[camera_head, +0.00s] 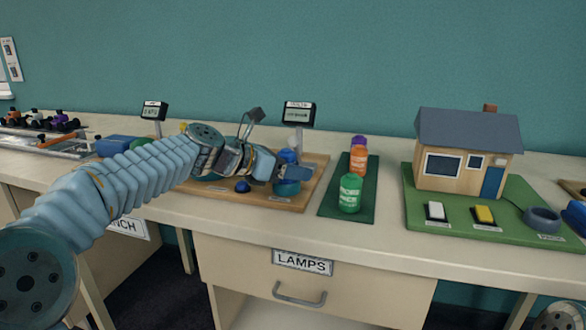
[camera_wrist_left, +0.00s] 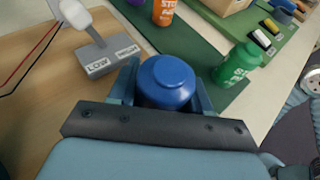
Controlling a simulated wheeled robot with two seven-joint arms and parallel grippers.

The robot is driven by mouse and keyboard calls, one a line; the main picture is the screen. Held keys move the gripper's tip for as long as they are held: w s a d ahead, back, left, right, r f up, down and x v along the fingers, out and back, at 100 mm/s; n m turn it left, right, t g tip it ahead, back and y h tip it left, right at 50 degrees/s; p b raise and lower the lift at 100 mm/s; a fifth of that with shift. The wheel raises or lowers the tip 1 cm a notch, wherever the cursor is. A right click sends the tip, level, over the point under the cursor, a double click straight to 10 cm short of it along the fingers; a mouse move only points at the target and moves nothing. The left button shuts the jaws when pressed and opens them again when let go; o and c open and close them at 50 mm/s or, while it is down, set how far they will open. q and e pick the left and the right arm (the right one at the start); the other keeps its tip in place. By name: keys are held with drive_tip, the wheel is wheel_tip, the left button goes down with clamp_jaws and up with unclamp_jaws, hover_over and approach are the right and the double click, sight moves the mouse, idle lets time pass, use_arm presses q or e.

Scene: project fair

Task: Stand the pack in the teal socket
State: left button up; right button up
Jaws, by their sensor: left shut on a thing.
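The blue pack (camera_wrist_left: 167,82) is upright between the two fingers of my left gripper (camera_wrist_left: 167,95), which is shut on it. In the head view the pack's blue top (camera_head: 287,155) shows above the left gripper (camera_head: 290,172), over the wooden board. The teal socket (camera_head: 286,188) shows just below the gripper on the board. The gripper hides the pack's lower part, so I cannot tell whether the pack is inside the socket or just above it. The socket is hidden in the wrist view. My right gripper is not in view.
A green mat (camera_head: 332,203) to the right holds green (camera_head: 350,193), orange (camera_head: 358,160) and purple (camera_head: 359,142) packs. A model house (camera_head: 465,150) stands on a green base further right. A grey LOW/HIGH switch (camera_wrist_left: 102,58) and a dark blue knob (camera_head: 243,186) are close by.

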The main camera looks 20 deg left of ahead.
use_arm(q)
drive_tip(key=shift+p, duration=0.5)
idle(0.5)
drive_tip(key=shift+f+b, duration=0.35)
drive_tip(key=shift+f, duration=0.05)
idle(0.3)
drive_tip(key=o, duration=0.8)
drive_tip(key=shift+p+v, duration=0.85)
drive_tip(key=shift+v, duration=4.7)
